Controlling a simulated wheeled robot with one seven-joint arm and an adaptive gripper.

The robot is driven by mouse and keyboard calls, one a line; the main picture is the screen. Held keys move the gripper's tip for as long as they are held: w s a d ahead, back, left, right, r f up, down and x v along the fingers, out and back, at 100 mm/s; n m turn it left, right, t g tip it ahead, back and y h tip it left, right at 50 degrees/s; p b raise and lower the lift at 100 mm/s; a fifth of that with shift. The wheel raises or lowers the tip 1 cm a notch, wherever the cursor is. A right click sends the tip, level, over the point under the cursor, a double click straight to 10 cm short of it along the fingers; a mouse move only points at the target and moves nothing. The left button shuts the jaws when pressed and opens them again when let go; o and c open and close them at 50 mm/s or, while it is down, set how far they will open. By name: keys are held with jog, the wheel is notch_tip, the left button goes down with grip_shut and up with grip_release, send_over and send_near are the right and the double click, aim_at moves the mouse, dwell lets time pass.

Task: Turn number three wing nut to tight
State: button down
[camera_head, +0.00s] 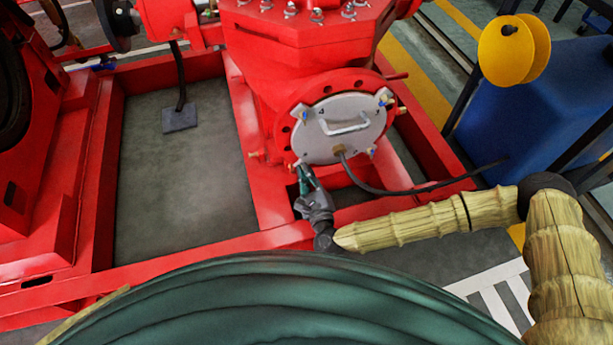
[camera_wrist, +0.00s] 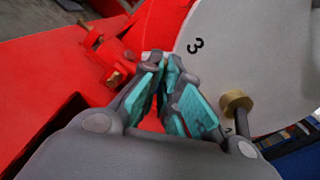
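The round grey cover plate (camera_head: 345,125) with a handle is on the red pump's flange, with wing nuts around its rim. In the wrist view the black number 3 is on the grey plate (camera_wrist: 205,70), just right of my fingertips. My gripper (camera_head: 303,172) is at the plate's lower left edge. In the wrist view the teal-padded fingers (camera_wrist: 164,66) are drawn close together at the plate's rim beside the 3. They appear shut on the number three wing nut, which the fingertips hide. Its wing angle cannot be seen.
A brass fitting (camera_wrist: 235,102) on the plate sits right of my fingers; a dark hose (camera_head: 385,190) runs from it to the right. Red frame beams (camera_head: 265,195) surround the pump. A blue tank (camera_head: 545,100) stands at right.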

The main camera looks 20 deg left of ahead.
jog(key=shift+w+m+b, duration=0.15)
jog(key=shift+m+b, duration=3.8)
jog(key=shift+m, duration=1.95)
jog(key=shift+w+m+b, duration=0.1)
jog(key=shift+m+b, duration=3.8)
jog(key=shift+m, duration=2)
jog(key=shift+r, duration=0.1)
jog(key=c, duration=1.7)
grip_release()
jog(key=shift+o, duration=0.2)
jog(key=shift+s, duration=0.15)
jog(key=v, duration=1.2)
